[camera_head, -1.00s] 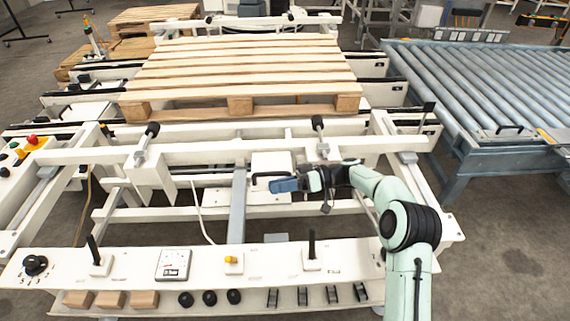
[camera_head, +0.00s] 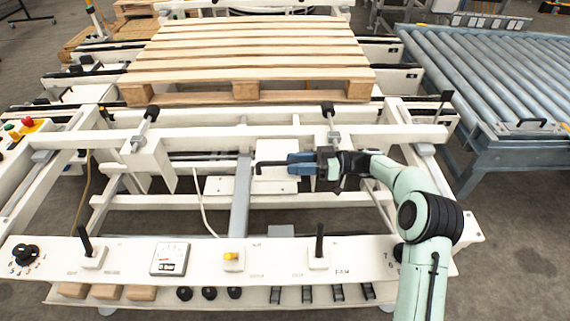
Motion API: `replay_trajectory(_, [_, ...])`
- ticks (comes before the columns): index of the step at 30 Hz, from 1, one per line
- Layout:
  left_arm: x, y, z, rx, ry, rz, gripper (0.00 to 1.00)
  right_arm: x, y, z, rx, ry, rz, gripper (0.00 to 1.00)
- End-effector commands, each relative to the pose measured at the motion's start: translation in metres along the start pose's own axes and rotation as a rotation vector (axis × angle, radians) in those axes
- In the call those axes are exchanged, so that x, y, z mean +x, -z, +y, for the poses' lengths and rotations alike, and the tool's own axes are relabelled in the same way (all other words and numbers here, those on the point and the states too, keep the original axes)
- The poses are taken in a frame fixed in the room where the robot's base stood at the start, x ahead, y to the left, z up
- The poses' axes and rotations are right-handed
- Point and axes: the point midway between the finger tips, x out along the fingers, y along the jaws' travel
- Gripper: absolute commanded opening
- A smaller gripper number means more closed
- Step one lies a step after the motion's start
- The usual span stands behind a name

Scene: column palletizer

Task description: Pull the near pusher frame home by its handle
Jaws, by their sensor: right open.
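The near pusher frame (camera_head: 215,136) is a long white beam across the machine, with two black-tipped rods on it. A black bar handle (camera_head: 270,163) stands at its middle, in front of a white block (camera_head: 277,149). My right gripper (camera_head: 291,163) comes in from the right with blue fingers pointing left. It is open, and its fingertips are level with the handle's right end. I cannot tell whether they touch or straddle the bar. My left gripper is not in view.
A wooden pallet (camera_head: 250,59) lies behind the frame. A white control panel (camera_head: 205,261) with upright black levers runs along the front, below my right arm. A roller conveyor (camera_head: 490,75) stands at the right. A thin white cable (camera_head: 203,205) hangs below the frame.

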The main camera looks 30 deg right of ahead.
Motion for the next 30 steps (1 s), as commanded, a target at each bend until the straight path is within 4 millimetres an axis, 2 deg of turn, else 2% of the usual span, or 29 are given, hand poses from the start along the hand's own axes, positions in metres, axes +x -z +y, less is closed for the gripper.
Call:
replay_trajectory(1, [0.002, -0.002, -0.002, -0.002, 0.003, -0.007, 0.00, 0.009, 0.000, -0.001, 0.000, 0.004, 0.000, 0.42])
replay_trajectory(6, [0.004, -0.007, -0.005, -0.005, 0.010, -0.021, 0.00, 0.028, -0.001, 0.000, 0.001, 0.001, -0.001, 0.42])
replay_trajectory(17, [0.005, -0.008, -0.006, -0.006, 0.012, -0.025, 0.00, 0.034, 0.000, 0.000, 0.000, 0.000, 0.000, 0.42])
replay_trajectory(18, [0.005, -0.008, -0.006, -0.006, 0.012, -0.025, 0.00, 0.034, 0.000, 0.000, 0.001, 0.000, 0.000, 0.39])
replay_trajectory(20, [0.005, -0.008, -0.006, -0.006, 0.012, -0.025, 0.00, 0.034, 0.000, 0.000, 0.001, 0.000, 0.000, 0.19])
replay_trajectory(21, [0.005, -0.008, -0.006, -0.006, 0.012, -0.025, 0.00, 0.034, 0.000, 0.000, 0.001, 0.000, 0.000, 0.06])
replay_trajectory(22, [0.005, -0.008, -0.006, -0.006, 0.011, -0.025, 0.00, 0.034, 0.000, 0.000, 0.001, 0.000, -0.001, 0.00])
replay_trajectory(30, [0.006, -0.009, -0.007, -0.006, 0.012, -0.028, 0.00, 0.034, 0.000, 0.000, 0.001, 0.001, 0.000, 0.00])
